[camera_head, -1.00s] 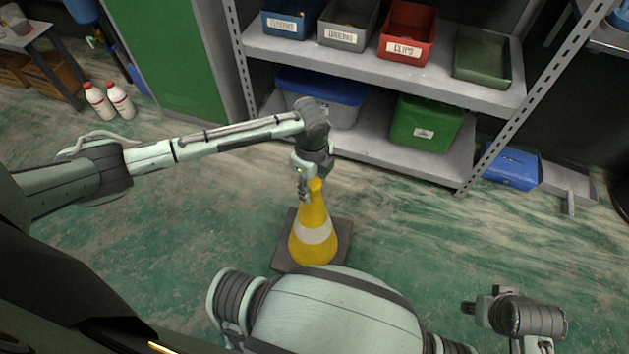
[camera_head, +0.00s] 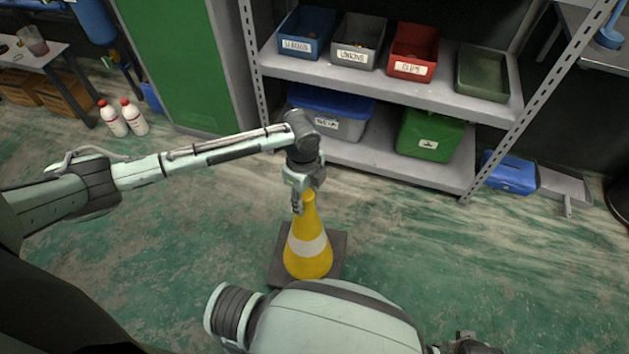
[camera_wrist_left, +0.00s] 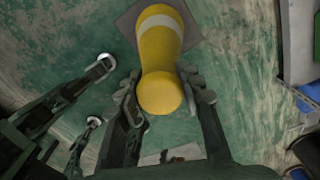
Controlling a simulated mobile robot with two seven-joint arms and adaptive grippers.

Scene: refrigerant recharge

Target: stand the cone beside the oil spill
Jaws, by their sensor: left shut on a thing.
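The cone (camera_head: 309,258) is yellow with a white band and a dark square base. It is upright over the green floor in the head view; I cannot tell whether its base touches the floor. My left gripper (camera_head: 299,205) is at the cone's top. In the left wrist view the cone (camera_wrist_left: 160,60) lies between the two fingers of the left gripper (camera_wrist_left: 163,98), which is shut on its tip. No oil spill can be made out in these frames. Part of my right arm shows at the bottom edge of the head view, but its gripper fingers do not.
A metal shelf (camera_head: 400,85) with labelled bins stands behind the cone. A blue box (camera_head: 510,173) and a grey dustpan-like thing (camera_head: 565,187) are on the floor at the right. Two white bottles (camera_head: 122,118) stand at the left. The floor around the cone is clear.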

